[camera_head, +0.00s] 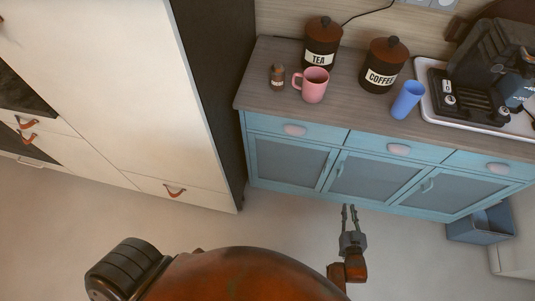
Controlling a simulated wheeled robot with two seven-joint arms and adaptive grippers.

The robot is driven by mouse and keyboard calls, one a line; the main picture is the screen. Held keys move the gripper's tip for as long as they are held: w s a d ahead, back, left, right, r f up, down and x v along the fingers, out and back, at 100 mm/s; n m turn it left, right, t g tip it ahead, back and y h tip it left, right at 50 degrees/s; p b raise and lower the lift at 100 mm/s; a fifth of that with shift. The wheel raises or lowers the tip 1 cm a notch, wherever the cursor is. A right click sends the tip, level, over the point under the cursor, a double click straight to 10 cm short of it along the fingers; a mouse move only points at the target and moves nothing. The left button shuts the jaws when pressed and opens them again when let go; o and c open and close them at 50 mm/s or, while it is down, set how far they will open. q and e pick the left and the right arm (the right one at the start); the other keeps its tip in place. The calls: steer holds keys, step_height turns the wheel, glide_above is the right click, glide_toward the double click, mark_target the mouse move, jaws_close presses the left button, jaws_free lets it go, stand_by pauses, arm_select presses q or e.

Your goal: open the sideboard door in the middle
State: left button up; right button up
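The light blue sideboard (337,140) stands against the back wall under a wood-look top. Its middle door (375,179) is a grey panel in a blue frame and looks shut. The middle door's upright handle (340,169) is at its left edge, close beside the left door's handle (326,170). My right gripper (349,207) is in front of and below the middle door's left part in the picture, fingers pointing at the sideboard. Its two fingers are apart with nothing between them. It appears clear of the handle. My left gripper is not in view.
A pink mug (314,86), tea canister (321,45), coffee canister (382,66), blue cup (407,100) and coffee machine (490,75) stand on top. A tall white cabinet (130,90) is at left. A blue bin (480,224) is at right. Floor in front is clear.

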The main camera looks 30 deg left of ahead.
mark_target(341, 172)
arm_select(q)
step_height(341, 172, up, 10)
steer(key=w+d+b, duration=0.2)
steer(key=b, duration=0.5)
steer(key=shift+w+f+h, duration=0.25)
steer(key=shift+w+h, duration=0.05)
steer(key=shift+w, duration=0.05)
arm_select(e)
steer(key=shift+w+a+r+n+t+y, duration=0.15)
steer(key=shift+w+a+r+t+y, duration=0.25)
steer(key=shift+w+a+r, duration=1.15)
steer(key=shift+w+a+r+n+t+y, duration=0.2)
steer(key=shift+w+a+r+t+y, duration=0.25)
steer(key=shift+w+a+r, duration=1.1)
steer(key=shift+w+a+r+n+t+y, duration=0.2)
steer(key=shift+w+a+r+y, duration=0.55)
steer(key=shift+w+a, duration=1.45)
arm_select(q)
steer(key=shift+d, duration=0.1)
arm_select(e)
steer(key=shift+w+d+r, duration=0.15)
jaws_close()
